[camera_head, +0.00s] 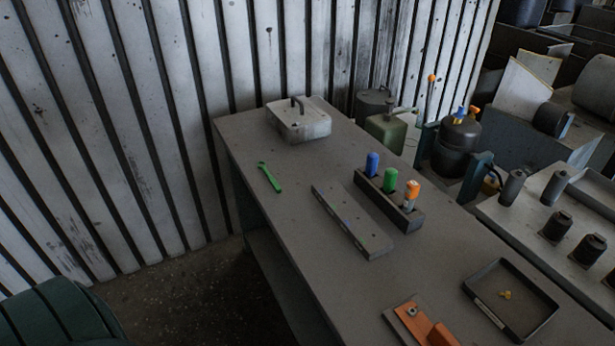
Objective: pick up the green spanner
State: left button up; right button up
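The green spanner (270,178) lies flat on the grey workbench (300,245), near its left edge. It sits in front of a worn metal box with a handle and to the left of a flat grey bar. Nothing covers or touches it. Neither of my grippers shows in the head view.
The metal box (299,122) stands at the bench's far end. The flat bar (350,222) lies beside a holder (389,203) with blue, green and orange handles. A black tray (511,301) and an orange part (421,325) lie nearer. A corrugated wall (130,130) stands to the left.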

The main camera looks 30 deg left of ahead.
aim_at(273, 182)
jog(key=i+j+z, duration=0.1)
jog(key=j+z, duration=0.15)
jog(key=j, duration=0.65)
jog(key=j+z, duration=0.2)
jog(key=j, duration=0.7)
jog(key=j+z, duration=0.25)
jog(key=j, duration=0.65)
jog(key=k+j+z, duration=0.2)
jog(key=j, duration=0.65)
jog(key=i+j, duration=0.05)
jog(key=i, duration=0.05)
